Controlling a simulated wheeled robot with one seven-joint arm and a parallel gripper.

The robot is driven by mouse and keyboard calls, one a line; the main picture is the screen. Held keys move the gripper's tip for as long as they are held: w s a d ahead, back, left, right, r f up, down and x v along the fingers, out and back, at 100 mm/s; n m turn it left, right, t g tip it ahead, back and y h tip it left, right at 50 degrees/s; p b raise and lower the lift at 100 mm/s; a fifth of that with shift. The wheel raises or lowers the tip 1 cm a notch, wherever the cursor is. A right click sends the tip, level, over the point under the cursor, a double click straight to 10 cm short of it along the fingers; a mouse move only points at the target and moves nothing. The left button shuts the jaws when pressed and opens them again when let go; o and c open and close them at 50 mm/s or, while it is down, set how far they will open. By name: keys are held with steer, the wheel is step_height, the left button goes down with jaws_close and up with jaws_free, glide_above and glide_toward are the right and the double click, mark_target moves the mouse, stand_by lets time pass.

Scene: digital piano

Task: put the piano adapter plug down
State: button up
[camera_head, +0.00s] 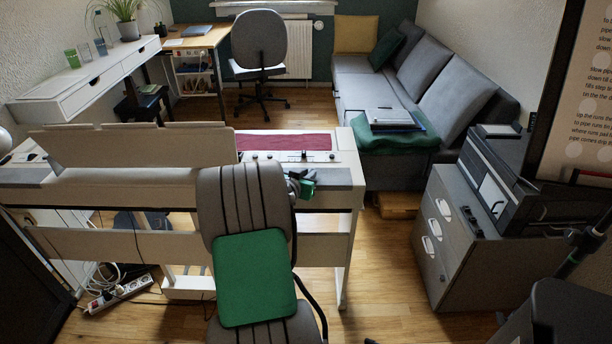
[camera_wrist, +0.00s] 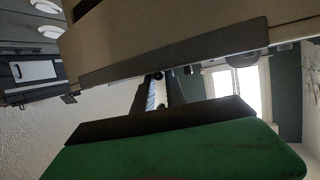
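In the wrist view, dark finger-like parts (camera_wrist: 163,92) stick out beyond a wide green body with a black edge. A small dark round shape sits near their tips, close under a grey panel edge. I cannot tell whether it is the adapter plug, or whether the fingers are shut on it. The plug is not clearly visible in either view.
The pale piano (camera_head: 177,186) spans the left and middle. A white power strip (camera_head: 119,293) with cables lies on the floor at left. A grey cabinet (camera_head: 455,250) stands right; wooden floor between is mostly clear.

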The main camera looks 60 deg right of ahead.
steer(key=shift+s+a+f+p, duration=0.2)
steer(key=shift+s+f+p, duration=0.1)
steer(key=shift+s+f, duration=0.25)
steer(key=shift+w+r+p, duration=0.1)
steer(key=shift+r+p, duration=0.35)
steer(key=shift+p, duration=0.2)
steer(key=w+r+v, duration=0.1)
steer(key=v, duration=1.1)
steer(key=w+a+f+n+t+y, duration=0.2)
steer(key=w+a+n+y, duration=0.25)
steer(key=a, duration=0.75)
steer(key=w+a+f+n+t+y, duration=0.1)
steer(key=w+a+n+y, duration=0.4)
steer(key=a, duration=0.7)
steer(key=s+a+n+g+y, duration=0.1)
steer(key=a+n, duration=0.3)
steer(key=a, duration=0.6)
steer(key=s+a+n+g+y, duration=0.1)
steer(key=s+a+n+y, duration=0.2)
steer(key=a, duration=0.7)
steer(key=shift+s+a+r+n+y, duration=0.35)
steer(key=shift+s+n, duration=0.1)
steer(key=shift+s, duration=0.3)
steer(key=shift+d, duration=0.1)
